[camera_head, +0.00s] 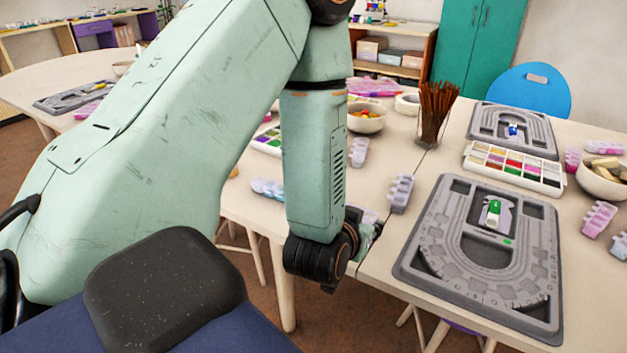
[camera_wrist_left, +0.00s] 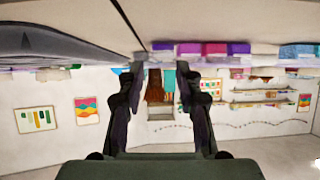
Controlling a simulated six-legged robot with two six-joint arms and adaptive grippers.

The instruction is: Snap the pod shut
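Several small pastel pods with bumpy compartments lie on the table (camera_head: 385,262). A lavender pod (camera_head: 401,193) lies left of the near grey bead board (camera_head: 424,262). Another (camera_head: 359,152) lies farther back and a pink one (camera_head: 599,219) lies at the right. I cannot tell which pod the task means or whether its lid is open. My left gripper is mostly hidden behind its wrist at the table's left edge in the head view. In the left wrist view, my left gripper (camera_wrist_left: 160,68) has its fingers apart with nothing held between them. My right gripper is out of view.
A palette of coloured beads (camera_head: 514,168), a cup of brown sticks (camera_head: 435,115) and bowls (camera_head: 367,119) stand behind the near board. A second board (camera_head: 540,125) lies farther back. A blue chair (camera_head: 535,88) is at the far side. Floor shows below my left wrist.

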